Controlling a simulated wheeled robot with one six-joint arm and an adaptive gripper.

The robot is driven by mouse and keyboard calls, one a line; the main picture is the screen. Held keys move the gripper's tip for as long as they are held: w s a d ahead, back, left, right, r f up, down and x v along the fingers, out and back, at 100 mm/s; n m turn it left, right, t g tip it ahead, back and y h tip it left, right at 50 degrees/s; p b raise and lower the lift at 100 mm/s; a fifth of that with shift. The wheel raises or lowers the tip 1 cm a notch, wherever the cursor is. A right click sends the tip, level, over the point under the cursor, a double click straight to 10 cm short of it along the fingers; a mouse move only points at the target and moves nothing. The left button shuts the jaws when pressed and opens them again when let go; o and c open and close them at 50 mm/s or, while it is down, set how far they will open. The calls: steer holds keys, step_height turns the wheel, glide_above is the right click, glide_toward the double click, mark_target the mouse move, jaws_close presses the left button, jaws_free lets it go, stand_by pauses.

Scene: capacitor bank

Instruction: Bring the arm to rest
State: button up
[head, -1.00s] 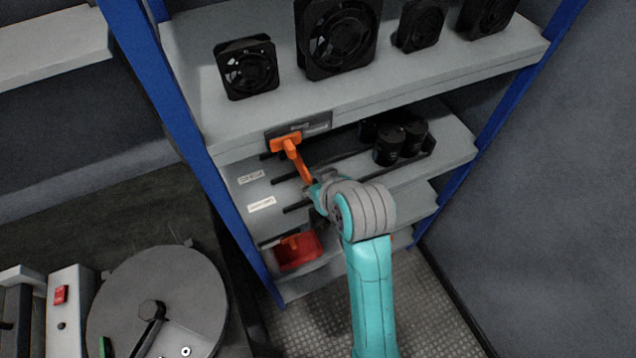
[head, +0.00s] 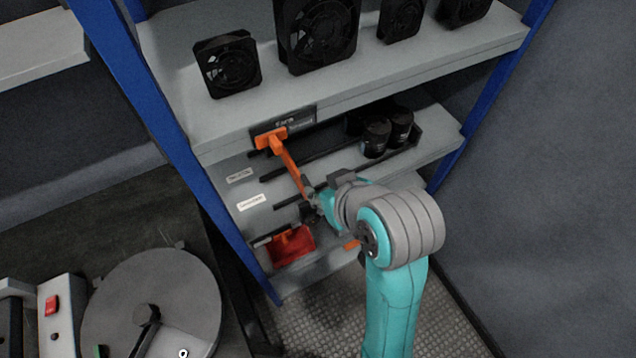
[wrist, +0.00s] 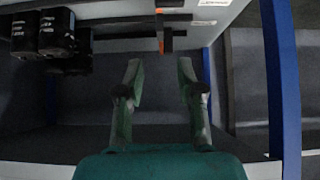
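My gripper (head: 309,194) is in front of the shelf rack, at the lower end of a long orange bar in the head view. In the wrist view its two fingers (wrist: 160,92) stand wide apart with nothing between them. The orange bar (head: 288,162) has a crosspiece at the upper shelf's front edge; an orange piece shows beyond the fingers in the wrist view (wrist: 168,42). My arm is bent and reaches up from the bottom of the head view. Whether the gripper touches the bar cannot be told.
The upper shelf (head: 190,118) holds several black fans (head: 322,32). Black cylinders (head: 376,138) stand on the shelf below. A red bin (head: 291,247) is low on the rack. A blue post (head: 150,100) is left of my arm. A round grey plate (head: 185,290) lies lower left.

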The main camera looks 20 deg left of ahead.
steer(key=shift+s+d+r, duration=0.15)
steer(key=shift+s+r, duration=0.05)
stand_by(0.5)
steer(key=s+d+f+m+t+h, duration=0.1)
steer(key=s+d+f+m+t, duration=0.15)
steer(key=d+f, duration=0.55)
steer(key=s+d+f+m+t+h, duration=0.1)
steer(key=s+d+f+m+t, duration=0.2)
steer(key=d+f, duration=0.5)
steer(key=s+d+r+m+t+h, duration=0.1)
steer(key=s+d, duration=0.4)
steer(key=s, duration=0.6)
steer(key=s+d+r+m+t+h, duration=0.2)
steer(key=s+d, duration=0.4)
steer(key=s, duration=0.5)
steer(key=shift+s+r+h, duration=0.3)
steer(key=shift+h, duration=0.4)
